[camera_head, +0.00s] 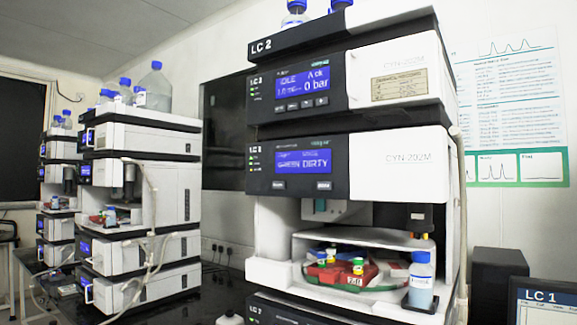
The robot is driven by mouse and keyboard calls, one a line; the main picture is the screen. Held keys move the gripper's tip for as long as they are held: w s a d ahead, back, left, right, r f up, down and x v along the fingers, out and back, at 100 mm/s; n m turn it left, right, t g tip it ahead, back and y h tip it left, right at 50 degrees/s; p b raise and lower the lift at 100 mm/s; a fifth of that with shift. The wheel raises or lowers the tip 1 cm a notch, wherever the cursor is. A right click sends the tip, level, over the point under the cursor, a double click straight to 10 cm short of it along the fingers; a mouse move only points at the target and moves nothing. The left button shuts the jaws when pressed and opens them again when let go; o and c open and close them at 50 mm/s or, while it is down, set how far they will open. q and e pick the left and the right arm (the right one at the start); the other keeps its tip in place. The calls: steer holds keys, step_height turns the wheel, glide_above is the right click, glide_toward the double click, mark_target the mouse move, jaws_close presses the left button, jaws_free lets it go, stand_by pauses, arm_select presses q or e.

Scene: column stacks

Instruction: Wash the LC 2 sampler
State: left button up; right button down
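The LC 2 sampler (400,168) is the white and black module in the middle of the near stack. Its blue display (303,161) reads "DIRTY"; the rest of the text is hard to read. Two small buttons (278,184) (318,184) sit below the display. Its open bay holds a round tray (383,284) with red and green racks and yellow- and blue-capped vials. A blue-capped bottle (421,285) of clear liquid stands in a black holder at the bay's front right. Neither of my grippers is in view.
The LC 2 pump module (402,72) above shows "IDLE" and 0 bar. A monitor (543,302) labelled LC 2 stands at the lower right, with a dark box (499,276) behind it. Other similar stacks (148,200) stand to the left, with loose cables on the nearer one.

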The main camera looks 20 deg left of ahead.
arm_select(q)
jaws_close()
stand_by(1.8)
